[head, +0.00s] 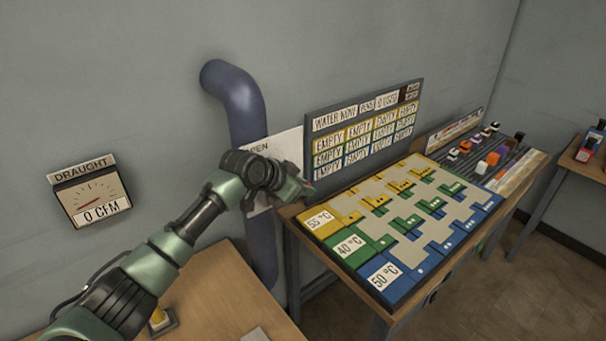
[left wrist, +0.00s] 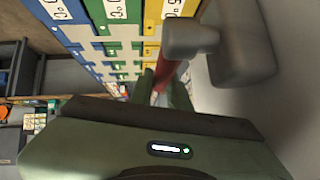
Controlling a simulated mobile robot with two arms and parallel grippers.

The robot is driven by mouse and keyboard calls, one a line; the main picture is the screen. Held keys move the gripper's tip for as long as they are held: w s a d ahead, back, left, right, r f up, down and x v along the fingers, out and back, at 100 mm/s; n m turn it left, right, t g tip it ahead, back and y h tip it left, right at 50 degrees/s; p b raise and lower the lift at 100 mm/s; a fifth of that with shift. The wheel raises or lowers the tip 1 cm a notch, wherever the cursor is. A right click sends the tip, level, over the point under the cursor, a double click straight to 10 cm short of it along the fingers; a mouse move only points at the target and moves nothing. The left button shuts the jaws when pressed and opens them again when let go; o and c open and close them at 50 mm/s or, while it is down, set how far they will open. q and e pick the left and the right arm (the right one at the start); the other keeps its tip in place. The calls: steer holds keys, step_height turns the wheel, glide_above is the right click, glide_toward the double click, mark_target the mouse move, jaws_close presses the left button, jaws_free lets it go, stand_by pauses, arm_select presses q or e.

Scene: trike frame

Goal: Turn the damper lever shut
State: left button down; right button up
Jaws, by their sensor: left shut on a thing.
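The damper lever (left wrist: 163,77) shows as a red bar in the left wrist view, with a grey rounded piece (left wrist: 192,40) beside it. My left gripper (head: 297,188) is shut on the lever, in front of a white plate (head: 284,147) at the blue-grey duct pipe (head: 243,108). In the head view my arm and gripper hide most of the lever and part of the plate; letters ending in "PEN" show at its upper left. The draught gauge (head: 90,193) on the wall reads 0 CFM, its needle low at the left. My right gripper is not in view.
A table right of the pipe holds a sloped board (head: 409,221) of yellow, green and blue strips with temperature labels. An upright sign panel (head: 364,130) stands behind it, close to my gripper. A wooden desk (head: 225,300) lies below my left arm. Small coloured items (head: 493,158) sit farther right.

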arm_select(q)
steer(key=shift+a+f+g+y, duration=0.1)
steer(key=shift+f+g+y, duration=0.2)
steer(key=shift+g+y, duration=0.1)
steer(key=shift+f+p, duration=0.15)
steer(key=shift+p, duration=0.15)
steer(key=shift+s+f, duration=0.1)
steer(key=shift+f, duration=0.1)
steer(key=c, duration=1.3)
jaws_free()
steer(key=shift+c, duration=0.2)
steer(key=shift+r, duration=0.1)
